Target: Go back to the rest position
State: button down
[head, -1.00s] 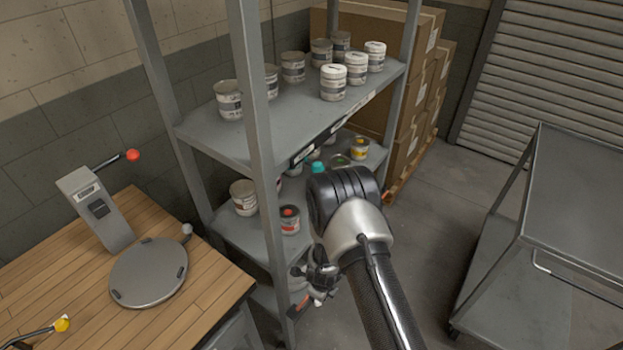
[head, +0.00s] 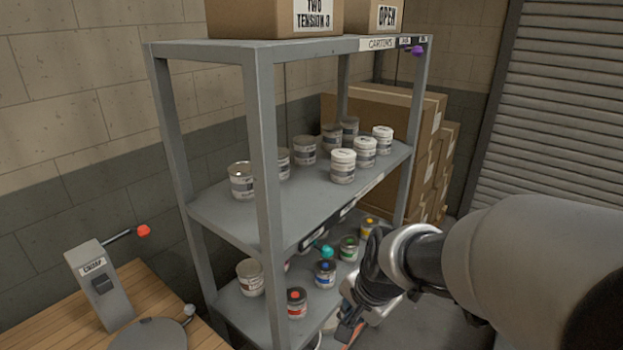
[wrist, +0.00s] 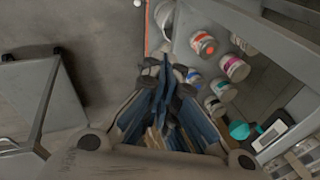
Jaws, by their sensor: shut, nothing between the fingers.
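My gripper (wrist: 163,85) is seen from behind in the wrist view, with its fingers together and nothing between them. It points down beside the shelf rack. In the head view my gripper (head: 350,322) is partly visible low in the picture, in front of the rack's lower shelf, and my arm reaches in from the right and hides part of it. The grey metal rack (head: 264,150) stands in the middle of the head view. Its lower shelf holds colorant cans, among them a red-topped can (head: 297,304), a blue-topped can (head: 325,273) and a green can (head: 349,248).
White cans (head: 343,166) stand on the middle shelf and cartons (head: 275,15) on top. A wooden bench (head: 60,310) with a grey device (head: 100,283) is at the lower left. A grey cart (wrist: 35,95) stands left in the wrist view, with bare floor (wrist: 105,55) between.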

jog(key=s+d+r+n, duration=0.2)
jog(key=s+r+n, duration=0.1)
jog(key=s, duration=0.3)
jog(key=s+d+r+n+h, duration=0.1)
jog(key=s+d+r+n, duration=0.1)
jog(key=s, duration=0.5)
jog(key=s+d+r+n, duration=0.2)
jog(key=s+r+n, duration=0.1)
jog(key=s, duration=0.3)
jog(key=shift+s+d+r+n+t+h, duration=0.2)
jog(key=shift+s+r+n+t+h, duration=0.15)
jog(key=shift+n, duration=0.55)
jog(key=shift+w, duration=0.1)
